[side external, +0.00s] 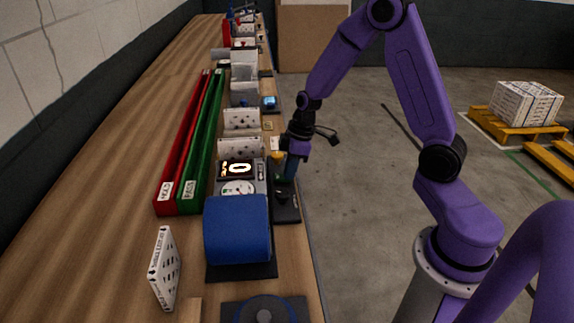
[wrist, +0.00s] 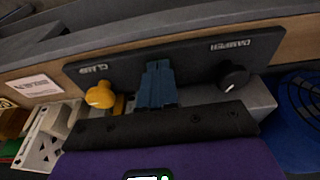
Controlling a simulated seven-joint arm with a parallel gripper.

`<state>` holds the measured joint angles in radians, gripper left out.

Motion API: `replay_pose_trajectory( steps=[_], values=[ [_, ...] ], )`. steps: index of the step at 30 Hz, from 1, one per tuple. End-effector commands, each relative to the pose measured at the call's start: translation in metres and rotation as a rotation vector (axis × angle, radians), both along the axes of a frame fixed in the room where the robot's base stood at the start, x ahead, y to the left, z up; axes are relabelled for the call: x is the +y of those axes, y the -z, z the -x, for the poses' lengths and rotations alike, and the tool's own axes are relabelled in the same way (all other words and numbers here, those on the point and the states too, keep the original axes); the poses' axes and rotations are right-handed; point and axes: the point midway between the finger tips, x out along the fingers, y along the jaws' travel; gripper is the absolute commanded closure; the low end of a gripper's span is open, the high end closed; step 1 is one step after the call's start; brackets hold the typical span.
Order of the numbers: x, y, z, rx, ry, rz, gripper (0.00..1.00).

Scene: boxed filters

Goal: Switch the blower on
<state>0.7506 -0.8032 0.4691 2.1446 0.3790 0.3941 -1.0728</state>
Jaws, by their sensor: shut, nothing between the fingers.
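My gripper (side external: 291,170) has blue fingers, shut and empty, pointing down at a dark control panel (side external: 288,213) along the bench's front edge. In the wrist view the fingers (wrist: 157,68) are in front of the panel (wrist: 200,57), between a yellow knob (wrist: 100,95) lettered CLAMP and a black knob (wrist: 234,76) lettered DAMPER. I cannot tell if the fingertips touch the panel. A blue rounded housing (side external: 237,228) stands nearer the side camera; a blue round grille (wrist: 303,95) shows at the wrist view's right. I cannot tell which is the blower; no labelled blower switch is legible.
A red tray (side external: 184,145) and a green tray (side external: 205,145) run along the bench behind the panel. A white boxed filter (side external: 165,268) stands at the near left. A lit display (side external: 238,168) sits behind the panel.

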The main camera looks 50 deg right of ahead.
Motion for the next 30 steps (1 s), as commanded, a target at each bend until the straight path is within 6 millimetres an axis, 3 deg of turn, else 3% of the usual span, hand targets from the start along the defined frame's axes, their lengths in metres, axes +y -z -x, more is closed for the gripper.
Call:
replay_pose_trajectory(
  steps=[17,30],
  values=[
    [-0.005,0.007,0.007,0.012,0.000,0.002,1.00],
    [0.009,0.001,-0.006,0.005,-0.003,0.000,1.00]
  ],
)
